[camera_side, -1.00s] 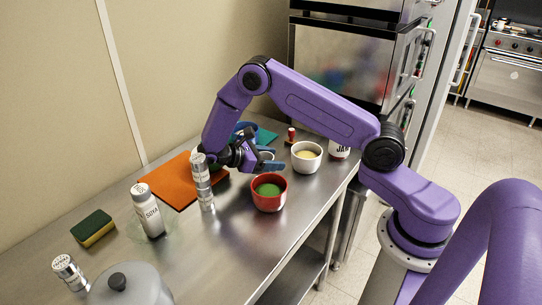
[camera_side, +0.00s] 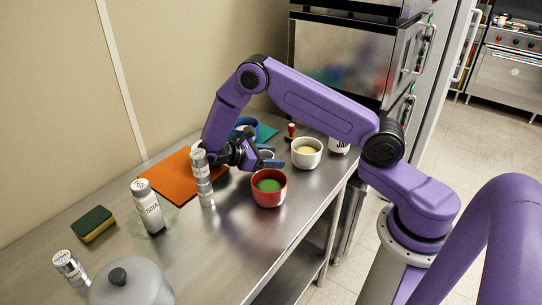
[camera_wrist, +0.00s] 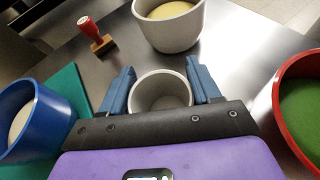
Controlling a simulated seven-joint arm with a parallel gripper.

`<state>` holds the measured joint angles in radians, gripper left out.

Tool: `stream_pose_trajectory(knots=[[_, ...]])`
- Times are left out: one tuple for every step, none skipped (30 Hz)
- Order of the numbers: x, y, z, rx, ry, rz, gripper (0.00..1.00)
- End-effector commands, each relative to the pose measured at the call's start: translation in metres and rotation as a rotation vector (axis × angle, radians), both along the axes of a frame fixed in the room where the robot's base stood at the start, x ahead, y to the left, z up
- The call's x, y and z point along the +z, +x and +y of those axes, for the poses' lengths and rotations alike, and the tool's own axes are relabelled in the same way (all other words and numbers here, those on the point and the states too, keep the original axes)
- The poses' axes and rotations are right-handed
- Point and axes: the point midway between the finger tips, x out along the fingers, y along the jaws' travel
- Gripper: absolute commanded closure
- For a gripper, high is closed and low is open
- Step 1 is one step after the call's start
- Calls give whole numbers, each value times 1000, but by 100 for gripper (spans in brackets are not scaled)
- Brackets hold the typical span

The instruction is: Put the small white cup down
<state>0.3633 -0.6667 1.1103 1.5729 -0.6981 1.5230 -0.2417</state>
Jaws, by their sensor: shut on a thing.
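The small white cup (camera_wrist: 162,88) is between the blue fingers of my gripper (camera_wrist: 160,82) in the wrist view, its open rim facing the camera. The fingers are shut on it from both sides, and it looks empty. In the side view my gripper (camera_side: 270,160) is low over the steel counter (camera_side: 235,235), behind the red bowl. The cup is mostly hidden there by the gripper. I cannot tell whether its base touches the counter.
A red bowl with green contents (camera_side: 270,200) and a white bowl with pale yellow contents (camera_side: 306,164) are close by. A blue bowl (camera_wrist: 38,115) is left, on a teal mat (camera_wrist: 68,88). A red-handled stamp (camera_wrist: 92,32) and silver shakers (camera_side: 203,185) stand nearby.

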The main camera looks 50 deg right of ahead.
Motion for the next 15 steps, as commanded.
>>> stream_pose_trajectory(knots=[[-1,0,0,0,0,0,70],[-2,0,0,0,0,0,70],[-2,0,0,0,-1,1,70],[-3,0,0,0,-1,1,70],[-3,0,0,0,0,0,35],[-3,0,0,0,0,0,22],[-3,0,0,0,0,0,12],[-3,0,0,0,0,0,8],[-3,0,0,0,0,0,8],[-3,0,0,0,0,0,8],[-3,0,0,0,0,0,8],[-3,0,0,0,0,0,8],[-3,0,0,0,0,0,8],[-3,0,0,0,0,0,8],[-3,0,0,0,0,0,8]])
